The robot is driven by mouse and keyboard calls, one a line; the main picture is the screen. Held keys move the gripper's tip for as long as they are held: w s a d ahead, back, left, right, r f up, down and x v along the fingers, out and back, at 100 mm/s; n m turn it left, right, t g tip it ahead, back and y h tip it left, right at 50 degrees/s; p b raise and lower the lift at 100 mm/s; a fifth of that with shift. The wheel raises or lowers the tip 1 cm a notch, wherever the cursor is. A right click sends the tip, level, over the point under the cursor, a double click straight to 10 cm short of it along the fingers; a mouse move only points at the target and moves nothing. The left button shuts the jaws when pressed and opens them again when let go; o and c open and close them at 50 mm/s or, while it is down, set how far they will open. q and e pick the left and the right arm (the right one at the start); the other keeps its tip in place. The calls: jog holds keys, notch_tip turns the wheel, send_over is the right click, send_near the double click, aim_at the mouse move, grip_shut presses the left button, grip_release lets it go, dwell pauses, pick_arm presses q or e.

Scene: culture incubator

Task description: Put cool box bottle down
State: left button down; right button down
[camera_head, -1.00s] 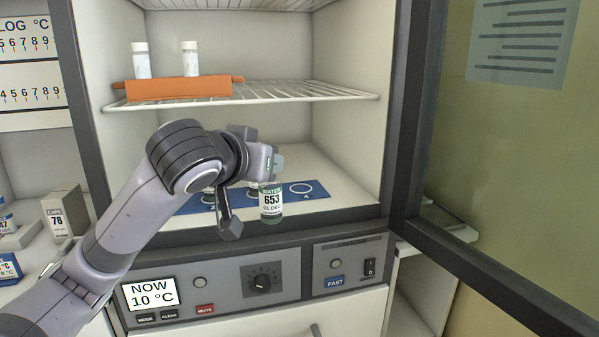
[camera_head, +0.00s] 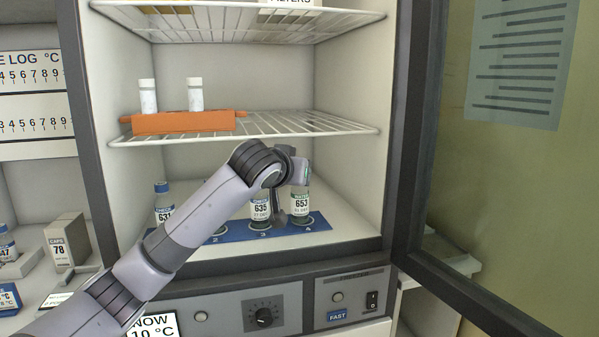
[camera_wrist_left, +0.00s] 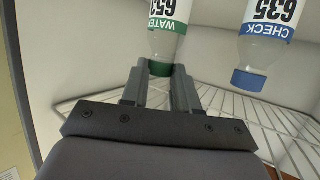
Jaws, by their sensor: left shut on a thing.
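The bottle labelled 653 with a green label band (camera_head: 301,203) is upright over spot 4 of the blue mat (camera_head: 228,238) on the incubator floor. I cannot tell whether its base touches the mat. My left gripper (camera_head: 303,174) is shut on its top. In the left wrist view the fingers (camera_wrist_left: 161,84) close around the green cap of bottle 653 (camera_wrist_left: 170,22). Bottle 635, with a blue label band (camera_head: 260,207), stands at spot 3, just left of it, and shows in the wrist view with a blue cap (camera_wrist_left: 248,80). My right gripper is not in view.
Bottle 631 (camera_head: 164,203) stands at the mat's left end; my arm hides part of the mat. Above is a wire shelf (camera_head: 290,124) with an orange rack (camera_head: 185,122) holding two white-capped vials. The open door (camera_head: 400,150) stands at right.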

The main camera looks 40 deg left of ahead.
pick_arm(q)
jog(key=shift+w+a, duration=0.25)
jog(key=shift+w, duration=0.8)
jog(key=shift+w+f, duration=0.1)
jog(key=shift+f, duration=0.15)
jog(key=shift+f, duration=0.2)
jog(key=c, duration=0.8)
grip_release()
jog(key=shift+c, duration=0.2)
jog(key=shift+r, duration=0.1)
